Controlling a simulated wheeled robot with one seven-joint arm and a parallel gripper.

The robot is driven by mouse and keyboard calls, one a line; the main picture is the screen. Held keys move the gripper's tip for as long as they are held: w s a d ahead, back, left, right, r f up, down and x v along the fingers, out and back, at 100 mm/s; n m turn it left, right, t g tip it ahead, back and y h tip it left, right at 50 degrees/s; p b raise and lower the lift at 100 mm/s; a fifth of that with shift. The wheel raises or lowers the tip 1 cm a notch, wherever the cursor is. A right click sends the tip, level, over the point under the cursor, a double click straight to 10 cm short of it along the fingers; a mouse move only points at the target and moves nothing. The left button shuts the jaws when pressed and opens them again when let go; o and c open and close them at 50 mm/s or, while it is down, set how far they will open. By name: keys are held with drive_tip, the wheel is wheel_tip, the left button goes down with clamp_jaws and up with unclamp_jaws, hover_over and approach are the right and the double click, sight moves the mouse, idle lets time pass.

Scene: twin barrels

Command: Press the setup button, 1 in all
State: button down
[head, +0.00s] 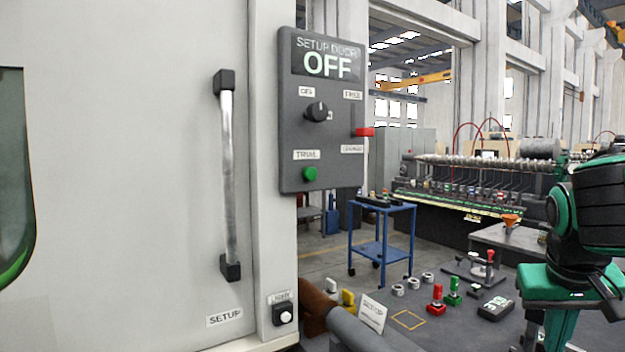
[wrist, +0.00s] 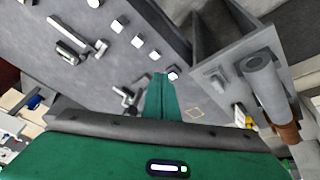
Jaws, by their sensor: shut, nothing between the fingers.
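A small dark box with a round white button (head: 284,313) sits low on the grey machine's front post, right of a "SETUP" label (head: 224,316). The small label above the button is too small to read surely. Higher up, a dark control panel (head: 322,222) reads "SETUP DOOR OFF" and carries a black knob (head: 317,111), a red lever (head: 363,132) and a green button (head: 310,174) under "TRIAL". My gripper (wrist: 166,82) is shut and empty in the wrist view, its green fingers pointing over the floor or table items. It touches no button that I can see.
My green and black arm stands at the right in the head view. The machine door has a vertical handle (head: 228,178). A grey cylinder (head: 355,328) lies right of the white button. A surface beyond holds several small parts, including a red piece (head: 436,299). A blue cart (head: 382,240) stands behind.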

sight(310, 173)
drive_tip(key=w+a+r+n+t, duration=0.1)
drive_tip(key=w+a+r+t, duration=0.1)
drive_tip(key=w+a+r, duration=0.35)
drive_tip(key=w+a+r+n+t+y, duration=0.1)
drive_tip(key=w+a+r, duration=0.2)
drive_tip(key=a+r, duration=0.45)
drive_tip(key=w+a+r+n+t, duration=0.15)
drive_tip(key=w+a+r, duration=0.25)
drive_tip(key=a, duration=0.5)
drive_tip(key=a+r+t+y, duration=0.2)
drive_tip(key=a+r, duration=0.6)
drive_tip(key=a, duration=0.4)
drive_tip(key=shift+s+n+t, duration=0.15)
drive_tip(key=shift+n+t, duration=0.2)
drive_tip(key=shift+n, duration=0.1)
drive_tip(key=w+a, duration=0.4)
drive_tip(key=w, duration=0.3)
drive_tip(key=shift+a, duration=0.4)
drive_tip(key=shift+w, duration=0.2)
drive_tip(key=shift+w+a+r, duration=0.1)
drive_tip(key=shift+w+a, duration=0.15)
